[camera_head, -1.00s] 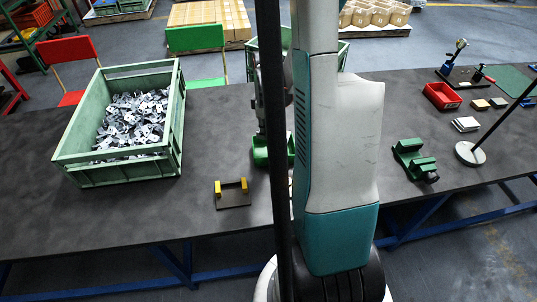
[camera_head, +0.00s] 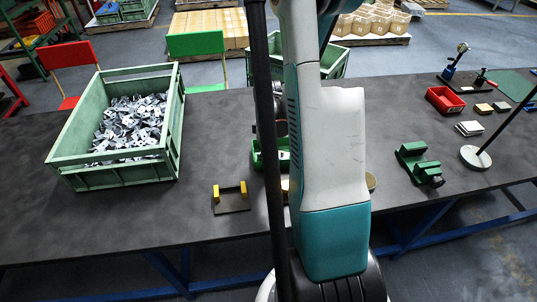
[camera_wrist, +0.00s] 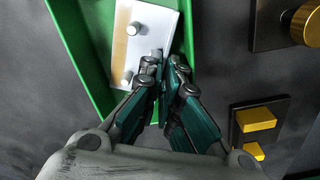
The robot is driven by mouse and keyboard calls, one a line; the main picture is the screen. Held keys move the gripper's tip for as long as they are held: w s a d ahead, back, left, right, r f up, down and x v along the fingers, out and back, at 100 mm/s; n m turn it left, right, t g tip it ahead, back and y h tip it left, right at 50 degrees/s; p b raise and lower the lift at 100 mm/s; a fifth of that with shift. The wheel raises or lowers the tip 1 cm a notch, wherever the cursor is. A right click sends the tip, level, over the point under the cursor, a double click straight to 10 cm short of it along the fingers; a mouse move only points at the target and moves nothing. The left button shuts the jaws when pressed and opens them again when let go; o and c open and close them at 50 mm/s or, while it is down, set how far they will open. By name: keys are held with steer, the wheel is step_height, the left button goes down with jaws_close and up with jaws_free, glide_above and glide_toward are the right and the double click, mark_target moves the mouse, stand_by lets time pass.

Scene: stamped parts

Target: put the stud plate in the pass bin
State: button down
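The stud plate (camera_wrist: 147,40) is a pale, flat plate with several round metal studs, seen over the green bin in the wrist view. The green bin (camera_wrist: 82,48) is likely the pass bin; in the head view it (camera_head: 257,160) is partly hidden behind my arm. My gripper (camera_wrist: 164,72) has its fingers drawn close together at the plate's lower right edge and looks shut on it. The exact contact is hard to see. I cannot tell whether the plate touches the bin's floor. My gripper is mostly hidden in the head view.
A large green crate (camera_head: 75,173) of metal parts stands at left. A dark fixture with yellow blocks (camera_head: 231,198) lies in front of the green bin. A green fixture (camera_head: 418,163), a red bin (camera_head: 443,99) and a lamp-like stand (camera_head: 475,157) are at right.

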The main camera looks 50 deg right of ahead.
steer(key=shift+f, duration=0.2)
steer(key=c, duration=2.1)
jaws_free()
steer(key=shift+r, duration=0.15)
step_height(320, 180, up, 12)
steer(key=p, duration=0.4)
steer(key=shift+a+r+p, duration=0.1)
steer(key=shift+p, duration=0.2)
